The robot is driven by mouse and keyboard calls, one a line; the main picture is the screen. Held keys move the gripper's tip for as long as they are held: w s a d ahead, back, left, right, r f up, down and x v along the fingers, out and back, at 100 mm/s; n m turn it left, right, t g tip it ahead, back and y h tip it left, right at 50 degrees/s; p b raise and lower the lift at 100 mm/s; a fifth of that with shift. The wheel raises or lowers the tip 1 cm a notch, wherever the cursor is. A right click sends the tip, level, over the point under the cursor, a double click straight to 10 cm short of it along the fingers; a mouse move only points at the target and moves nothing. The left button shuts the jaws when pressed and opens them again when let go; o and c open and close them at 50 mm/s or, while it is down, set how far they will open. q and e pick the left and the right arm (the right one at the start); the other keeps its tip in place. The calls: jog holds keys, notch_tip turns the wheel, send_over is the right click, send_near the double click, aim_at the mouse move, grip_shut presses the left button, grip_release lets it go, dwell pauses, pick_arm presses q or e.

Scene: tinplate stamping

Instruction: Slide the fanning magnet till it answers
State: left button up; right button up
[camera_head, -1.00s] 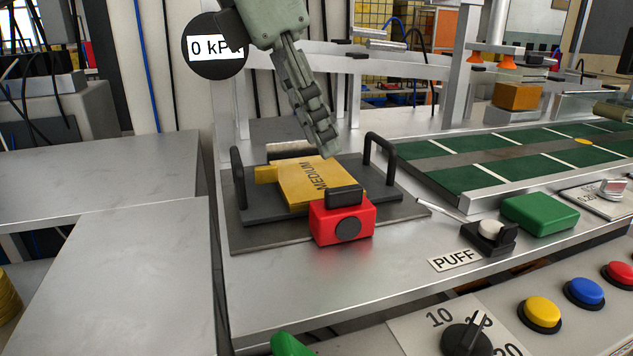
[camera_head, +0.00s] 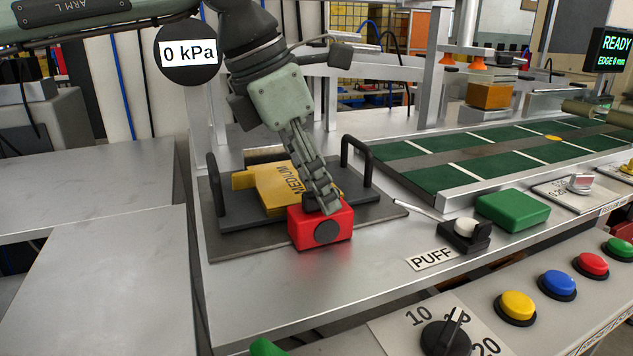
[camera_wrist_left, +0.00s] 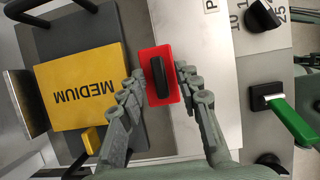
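The magnet appears to be the red block (camera_head: 322,226) with a black grip on top and a black round face. It stands at the front edge of the dark plate that carries the yellow "MEDIUM" stack (camera_head: 262,186). My left gripper (camera_head: 322,206) is over the red block, pointing down. In the left wrist view its fingers (camera_wrist_left: 161,74) are spread on both sides of the red block (camera_wrist_left: 146,58) and its black grip (camera_wrist_left: 159,76). I cannot tell if they touch it. The gauge (camera_head: 188,54) reads 0 kPa.
Black handles (camera_head: 357,160) flank the stack. A PUFF lever (camera_head: 463,235) and a green block (camera_head: 512,211) stand to the right, before a green conveyor (camera_head: 430,178). Coloured buttons (camera_head: 557,285) and a dial (camera_head: 446,336) are in front. A display (camera_head: 611,48) reads READY, EDGE 0 mm.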

pick_arm(q)
grip_shut()
pick_arm(e)
jog(key=shift+w+r, duration=0.1)
jog(key=shift+r, duration=0.05)
pick_arm(q)
jog(key=shift+w, duration=0.1)
pick_arm(e)
jog(key=shift+d, duration=0.15)
